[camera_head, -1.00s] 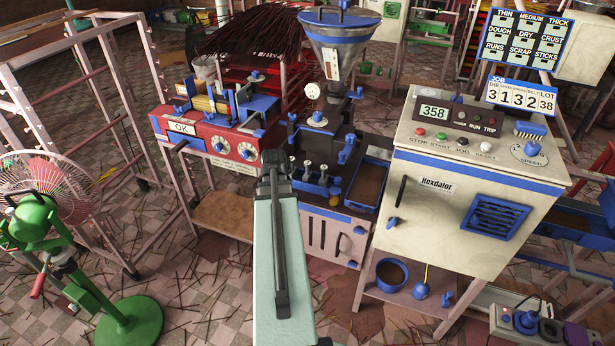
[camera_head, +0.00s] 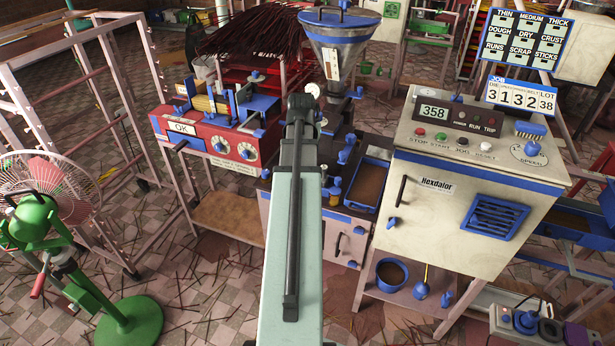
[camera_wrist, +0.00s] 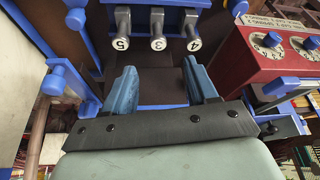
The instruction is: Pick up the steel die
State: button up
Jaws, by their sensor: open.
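Three steel cylinders with white numbered ends, marked 5 (camera_wrist: 122,22), 3 (camera_wrist: 157,20) and 4 (camera_wrist: 192,24), stand in a row at the top of the wrist view. Which of them, if any, is the steel die I cannot tell. My gripper (camera_wrist: 160,76) is open, its two blue fingers apart with nothing between them. The fingers point toward the row, and the 3 lies roughly in line with the gap. In the head view my arm covers the gripper and most of the row.
The red machine with numbered dials (camera_head: 235,150) stands left of the row. The funnel hopper (camera_head: 340,30) rises behind it. A blue-rimmed tray (camera_head: 387,163) and the white Hexdalor cabinet (camera_head: 450,235) stand to the right. A blue post (camera_wrist: 66,82) is close at left in the wrist view.

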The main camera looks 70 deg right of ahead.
jog(key=shift+x, duration=6.05)
jog(key=shift+s, duration=0.1)
grip_shut()
